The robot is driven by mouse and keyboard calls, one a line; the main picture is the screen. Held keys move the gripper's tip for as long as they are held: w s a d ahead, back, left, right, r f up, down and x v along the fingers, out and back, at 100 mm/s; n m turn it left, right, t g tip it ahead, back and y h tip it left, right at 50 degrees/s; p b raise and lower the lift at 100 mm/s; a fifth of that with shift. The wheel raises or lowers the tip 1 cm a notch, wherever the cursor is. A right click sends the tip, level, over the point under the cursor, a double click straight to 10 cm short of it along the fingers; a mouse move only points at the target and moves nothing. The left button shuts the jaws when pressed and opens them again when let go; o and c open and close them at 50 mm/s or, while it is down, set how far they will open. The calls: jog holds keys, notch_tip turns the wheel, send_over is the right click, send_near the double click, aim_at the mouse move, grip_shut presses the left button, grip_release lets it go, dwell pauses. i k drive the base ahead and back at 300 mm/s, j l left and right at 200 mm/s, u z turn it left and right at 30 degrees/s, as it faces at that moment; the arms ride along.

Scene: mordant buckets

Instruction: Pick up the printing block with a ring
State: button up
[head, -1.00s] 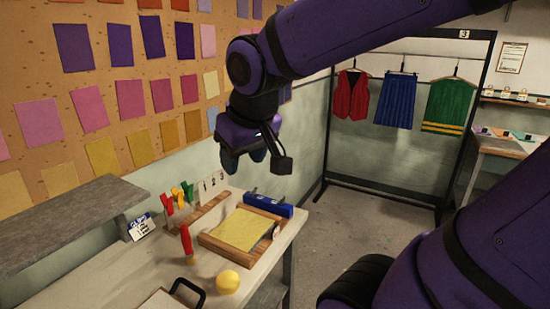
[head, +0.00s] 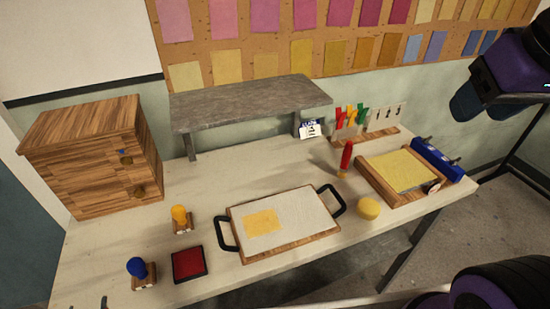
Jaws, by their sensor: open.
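Three handled pieces that look like printing blocks stand on the pale table (head: 350,265). One has a yellow knob (head: 180,217) and a wooden base, and stands left of centre. One has a blue knob (head: 138,268) and a wooden base, at the front left. One has a tall red handle (head: 346,158), behind the round yellow thing (head: 368,208); its base is small in view. The motifs are too small to read, so I cannot tell which has a ring. My gripper (head: 472,104) is open and empty in the upper right, above the table's right end and away from the blocks.
A tray with black handles (head: 284,250) holds a cloth with a yellow patch. A red ink pad (head: 188,265) lies left of it. A wooden drawer box (head: 95,165) and a grey raised shelf (head: 250,103) stand behind. A wooden frame with yellow cloth (head: 372,182) lies right.

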aim_at(183, 222)
jog(key=u, duration=1.2)
